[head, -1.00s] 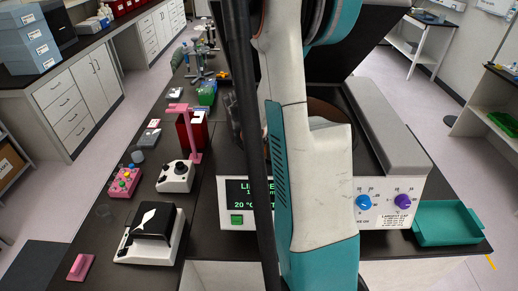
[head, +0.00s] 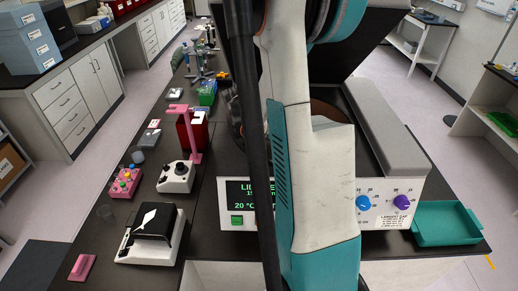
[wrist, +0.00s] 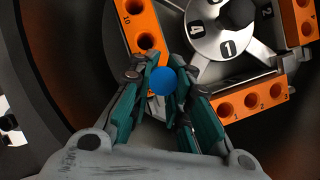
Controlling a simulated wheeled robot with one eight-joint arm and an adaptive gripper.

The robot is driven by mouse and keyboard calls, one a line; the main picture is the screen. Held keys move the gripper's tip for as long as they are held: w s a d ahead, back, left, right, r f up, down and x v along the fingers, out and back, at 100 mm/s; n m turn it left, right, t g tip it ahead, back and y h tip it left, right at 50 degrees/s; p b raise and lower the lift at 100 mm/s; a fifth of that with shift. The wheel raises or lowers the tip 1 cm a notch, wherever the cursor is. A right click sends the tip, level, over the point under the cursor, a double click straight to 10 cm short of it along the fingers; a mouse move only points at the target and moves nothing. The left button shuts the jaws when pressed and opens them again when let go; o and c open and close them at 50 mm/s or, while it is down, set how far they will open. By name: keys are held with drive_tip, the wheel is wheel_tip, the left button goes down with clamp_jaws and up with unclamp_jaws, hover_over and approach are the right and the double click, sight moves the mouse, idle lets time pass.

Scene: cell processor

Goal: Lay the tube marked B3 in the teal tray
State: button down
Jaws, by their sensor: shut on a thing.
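My gripper (wrist: 160,95) is shut on a blue-capped tube (wrist: 164,81), seen in the wrist view. Its teal fingers are on either side of the cap. The tube's body is hidden under the cap and no marking on it can be read, so I cannot tell if it is B3. The gripper is over the centrifuge rotor, among its orange tube holders; whether the tube is still inside a hole I cannot tell. In the head view the teal tray (head: 447,243) stands at the right end of the bench and looks empty. My gripper is hidden there behind my arm.
One orange holder (wrist: 227,107) has holes numbered 1 to 3; another orange holder (wrist: 127,22) is at upper left. The numbered silver hub (wrist: 219,27) lies between. In the head view the centrifuge front (head: 390,205) is left of the tray, its dark lid raised behind.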

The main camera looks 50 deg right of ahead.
drive_tip(key=shift+r+p, duration=1.8)
drive_tip(key=shift+r, duration=1.55)
drive_tip(key=shift+r, duration=0.1)
